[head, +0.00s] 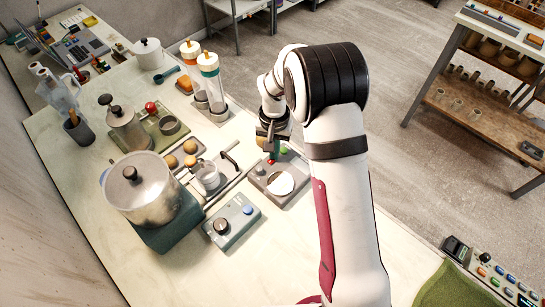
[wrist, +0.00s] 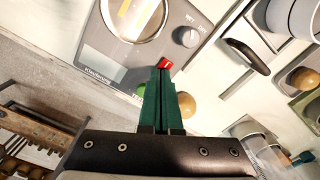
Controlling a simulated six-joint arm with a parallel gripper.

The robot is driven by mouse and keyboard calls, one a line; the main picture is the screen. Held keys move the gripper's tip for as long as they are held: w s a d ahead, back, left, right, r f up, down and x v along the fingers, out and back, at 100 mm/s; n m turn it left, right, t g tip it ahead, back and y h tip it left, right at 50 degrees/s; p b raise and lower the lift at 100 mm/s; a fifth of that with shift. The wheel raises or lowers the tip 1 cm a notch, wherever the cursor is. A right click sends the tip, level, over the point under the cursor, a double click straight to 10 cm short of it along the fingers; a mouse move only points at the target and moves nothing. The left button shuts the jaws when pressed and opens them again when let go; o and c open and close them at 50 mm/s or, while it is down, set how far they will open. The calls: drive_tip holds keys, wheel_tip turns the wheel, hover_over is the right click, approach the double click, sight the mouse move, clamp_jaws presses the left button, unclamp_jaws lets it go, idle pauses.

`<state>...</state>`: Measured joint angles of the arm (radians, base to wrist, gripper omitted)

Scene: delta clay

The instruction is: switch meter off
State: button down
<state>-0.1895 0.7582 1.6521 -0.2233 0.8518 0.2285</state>
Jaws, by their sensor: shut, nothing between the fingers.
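The meter (head: 262,183) appears to be the grey box with a pale round face, on the bench in front of my arm. In the head view my gripper (head: 272,155) is above the meter's far edge, close to the red button (head: 271,162) and green button (head: 284,150).
A grey-blue box (head: 232,222) with a black knob and blue button stands nearer. A tray (head: 222,166) with a handle, a large pot (head: 143,188) and tall bottles (head: 210,72) stand to the left.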

wheel_tip(320, 180, up, 7)
drive_tip(key=shift+f, duration=0.1)
idle(0.4)
drive_tip(key=s+d+r+m, duration=0.1)
drive_tip(key=s+d+r, duration=0.3)
drive_tip(key=s+r, duration=0.6)
drive_tip(key=s+m+y, duration=0.1)
drive_tip(key=s, duration=1.9)
drive_tip(key=shift+d+r+m+y, duration=0.3)
drive_tip(key=shift+d+y, duration=0.1)
